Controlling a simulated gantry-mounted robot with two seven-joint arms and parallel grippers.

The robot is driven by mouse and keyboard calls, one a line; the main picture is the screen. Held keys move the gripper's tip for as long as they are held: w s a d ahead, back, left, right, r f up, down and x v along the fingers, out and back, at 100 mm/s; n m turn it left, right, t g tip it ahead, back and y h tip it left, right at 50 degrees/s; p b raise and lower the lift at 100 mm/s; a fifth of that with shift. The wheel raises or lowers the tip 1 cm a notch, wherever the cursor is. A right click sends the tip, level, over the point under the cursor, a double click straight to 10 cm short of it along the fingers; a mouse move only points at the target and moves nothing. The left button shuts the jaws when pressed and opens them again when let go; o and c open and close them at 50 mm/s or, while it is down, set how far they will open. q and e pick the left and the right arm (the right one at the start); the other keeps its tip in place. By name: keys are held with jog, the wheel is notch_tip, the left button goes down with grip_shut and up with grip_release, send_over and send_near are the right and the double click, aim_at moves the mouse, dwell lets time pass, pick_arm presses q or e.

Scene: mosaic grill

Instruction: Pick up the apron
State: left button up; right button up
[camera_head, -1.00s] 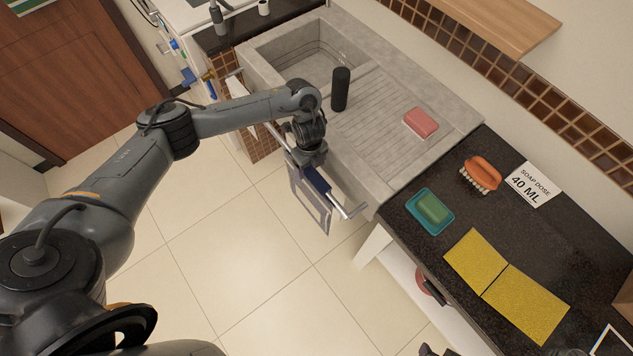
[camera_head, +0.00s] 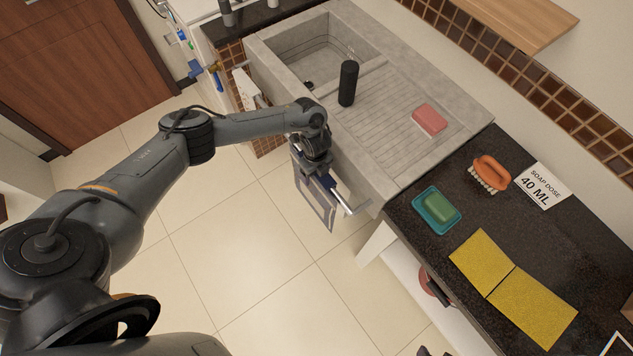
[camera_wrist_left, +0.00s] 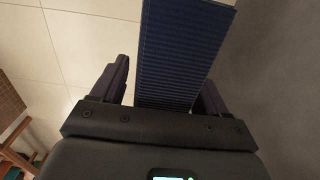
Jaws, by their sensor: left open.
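A blue and grey cloth (camera_head: 318,204), which looks like the apron, hangs from a metal rail along the front of the sink. Its grey panel has a dark border. My left gripper (camera_head: 316,172) is at the cloth's top edge by the rail and hides part of it. In the left wrist view, a ribbed dark blue strip of the cloth (camera_wrist_left: 182,50) runs between the two fingers. The fingers are open, one on each side of it, and I see no clear grip. My right gripper is not in view.
A stone sink (camera_head: 378,150) with a black cylinder (camera_head: 348,83) and a pink sponge (camera_head: 429,119) stands beside the gripper. A dark counter (camera_head: 410,256) holds a brush (camera_head: 490,173), a teal dish (camera_head: 421,202) and yellow cloths (camera_head: 483,262). A white cloth (camera_head: 244,86) hangs further left. Open floor lies in front.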

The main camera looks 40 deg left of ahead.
pick_arm(q)
grip_shut()
dwell(0.3)
jog(key=shift+r, duration=0.15)
notch_tip(320, 180, up, 12)
jog(key=p, duration=0.3)
notch_tip(320, 180, up, 6)
jog(key=p, duration=0.3)
jog(key=s+a, duration=0.2)
jog(key=s, duration=0.6)
jog(key=s+a, duration=0.1)
jog(key=s, duration=0.8)
jog(key=shift+s+a, duration=0.3)
jog(key=shift+a, duration=0.05)
